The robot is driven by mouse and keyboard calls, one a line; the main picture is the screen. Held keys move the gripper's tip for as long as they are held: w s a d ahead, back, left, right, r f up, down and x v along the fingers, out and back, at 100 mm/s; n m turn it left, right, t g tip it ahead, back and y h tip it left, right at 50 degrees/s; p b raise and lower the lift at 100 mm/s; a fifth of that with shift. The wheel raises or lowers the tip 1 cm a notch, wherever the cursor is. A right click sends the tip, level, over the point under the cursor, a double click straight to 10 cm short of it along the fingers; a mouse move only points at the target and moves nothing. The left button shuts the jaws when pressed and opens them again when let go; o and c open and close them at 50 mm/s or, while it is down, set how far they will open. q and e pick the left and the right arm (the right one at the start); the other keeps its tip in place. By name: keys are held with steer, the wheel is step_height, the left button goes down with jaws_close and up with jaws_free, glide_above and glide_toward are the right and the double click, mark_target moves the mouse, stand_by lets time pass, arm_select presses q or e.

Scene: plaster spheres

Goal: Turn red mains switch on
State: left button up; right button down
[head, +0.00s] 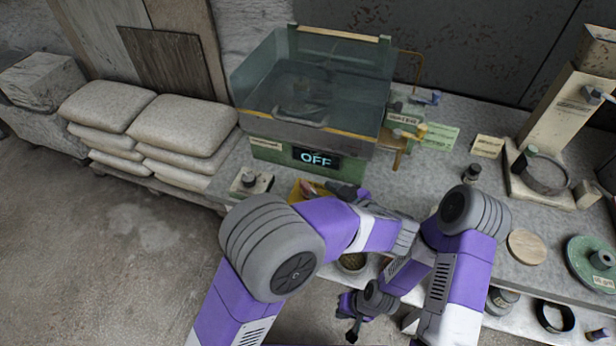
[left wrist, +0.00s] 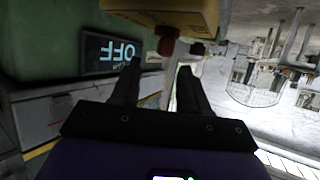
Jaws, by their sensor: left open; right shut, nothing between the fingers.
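A green tank base (head: 270,151) carries a dark display (head: 317,159) that reads OFF; the display also shows upside down in the left wrist view (left wrist: 110,53). A yellow box (left wrist: 165,12) with a small red switch (left wrist: 168,42) shows at the top of the left wrist view. In the head view the yellow box (head: 296,193) is partly hidden by my left arm. My left gripper (left wrist: 160,68) is open, its fingers pointing at the red switch, which appears just beyond the fingertips; contact cannot be told. My right gripper (head: 353,333) is shut and empty, low and away from the box.
A clear-walled tank (head: 310,85) stands above the display. A small box with a dark knob (head: 249,180) sits left of the yellow box. Stacked sacks (head: 185,125) lie at left. A ring stand (head: 543,172) and wooden disc (head: 526,246) are on the bench at right.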

mark_target(307, 186)
arm_select(q)
steer(key=b+x, duration=0.2)
steer(key=x, duration=0.3)
steer(key=shift+a+f, duration=0.15)
steer(key=shift+a, duration=0.15)
steer(key=shift+w+a+f, duration=0.15)
steer(key=shift+w+a, duration=0.25)
steer(key=shift+w, duration=0.1)
jaws_close()
